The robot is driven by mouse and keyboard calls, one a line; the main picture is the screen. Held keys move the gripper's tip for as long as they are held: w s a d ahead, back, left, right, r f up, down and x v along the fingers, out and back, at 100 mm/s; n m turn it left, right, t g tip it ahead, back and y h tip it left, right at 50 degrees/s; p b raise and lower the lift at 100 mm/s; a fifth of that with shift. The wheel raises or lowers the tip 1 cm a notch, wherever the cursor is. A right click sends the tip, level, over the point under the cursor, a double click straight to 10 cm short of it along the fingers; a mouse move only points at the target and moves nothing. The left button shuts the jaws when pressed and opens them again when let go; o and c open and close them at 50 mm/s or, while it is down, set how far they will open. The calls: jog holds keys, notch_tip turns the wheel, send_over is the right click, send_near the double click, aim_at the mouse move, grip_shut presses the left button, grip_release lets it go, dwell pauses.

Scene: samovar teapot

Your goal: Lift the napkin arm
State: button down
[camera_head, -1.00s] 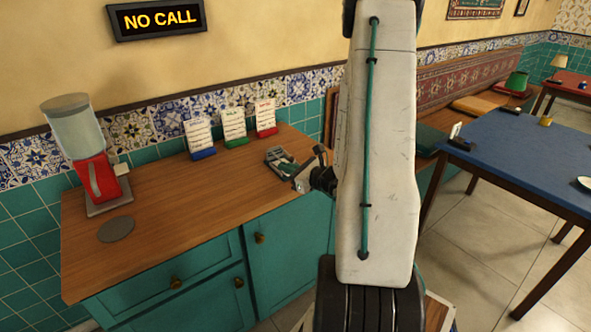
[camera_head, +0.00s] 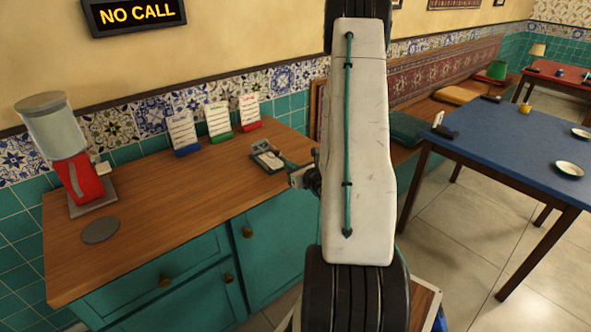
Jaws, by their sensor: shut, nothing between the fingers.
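A small grey tray-like holder (camera_head: 266,157) with something pale in it lies at the back right of the wooden counter. I take it for the napkin holder; its arm is too small to make out for certain. My gripper (camera_head: 298,175) is at the holder's right side, small and partly hidden behind my own pale arm link. It looks shut, with nothing seen in it. I cannot tell whether it touches the holder.
Three menu cards in blue, green and red stands (camera_head: 219,122) line the counter's back. A red dispenser (camera_head: 80,178) and a grey disc (camera_head: 100,230) are at the left. The counter's middle (camera_head: 170,200) is clear. A blue table (camera_head: 510,140) stands to the right.

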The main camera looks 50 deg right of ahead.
aim_at(283, 168)
jog(key=x, duration=0.5)
jog(key=shift+w, duration=0.15)
jog(key=shift+d+r, duration=0.1)
jog(key=shift+r, duration=0.05)
